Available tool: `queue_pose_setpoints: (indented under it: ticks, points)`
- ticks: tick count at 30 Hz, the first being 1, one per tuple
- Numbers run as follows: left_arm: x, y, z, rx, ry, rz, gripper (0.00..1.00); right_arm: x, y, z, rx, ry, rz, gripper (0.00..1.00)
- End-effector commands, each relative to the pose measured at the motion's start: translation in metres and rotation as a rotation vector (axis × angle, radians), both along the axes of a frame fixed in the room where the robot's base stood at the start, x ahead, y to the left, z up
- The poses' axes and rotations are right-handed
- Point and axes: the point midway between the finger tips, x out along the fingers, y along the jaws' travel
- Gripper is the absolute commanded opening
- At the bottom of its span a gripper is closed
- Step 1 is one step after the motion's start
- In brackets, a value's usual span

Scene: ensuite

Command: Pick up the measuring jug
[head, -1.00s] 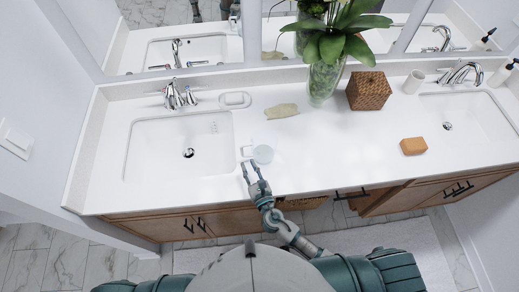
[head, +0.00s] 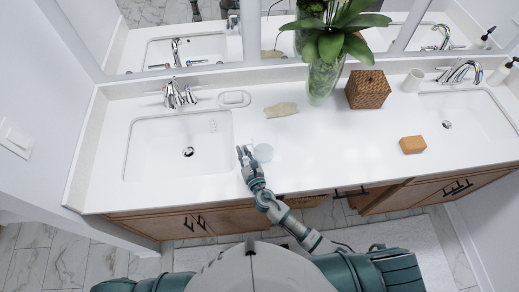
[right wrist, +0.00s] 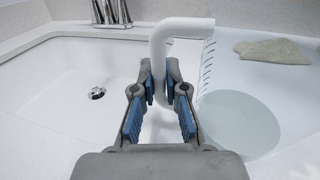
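The measuring jug (head: 263,152) is pale and see-through, standing on the white countertop right of the left sink. In the right wrist view the jug (right wrist: 238,120) shows a round clear body, dark scale marks and a thick white handle. My right gripper (head: 245,151) is at the handle, on the jug's left side. In the right wrist view the gripper's (right wrist: 160,82) blue-padded fingers are close together on both sides of the handle's upright bar and appear to press on it. My left gripper is not in view.
The left sink (head: 160,150) lies left of the jug. Behind it are a soap dish (head: 234,99), a beige cloth-like piece (head: 281,110) and a plant vase (head: 322,80). A wicker box (head: 368,90) and an orange sponge (head: 413,145) are to the right. The front counter is clear.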

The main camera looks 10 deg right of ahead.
Motion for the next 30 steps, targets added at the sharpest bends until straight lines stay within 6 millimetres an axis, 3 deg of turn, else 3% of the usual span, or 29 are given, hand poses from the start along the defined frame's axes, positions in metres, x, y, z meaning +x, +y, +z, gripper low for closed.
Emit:
queue_pose_setpoints:
  ticks: [14, 30]
  points:
    - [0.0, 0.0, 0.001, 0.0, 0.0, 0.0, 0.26, 0.0, 0.001, 0.002, 0.0, 0.0, 0.0, 0.0]
    - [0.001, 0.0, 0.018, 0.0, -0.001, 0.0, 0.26, -0.003, -0.003, 0.037, -0.001, 0.0, 0.0, 0.0]
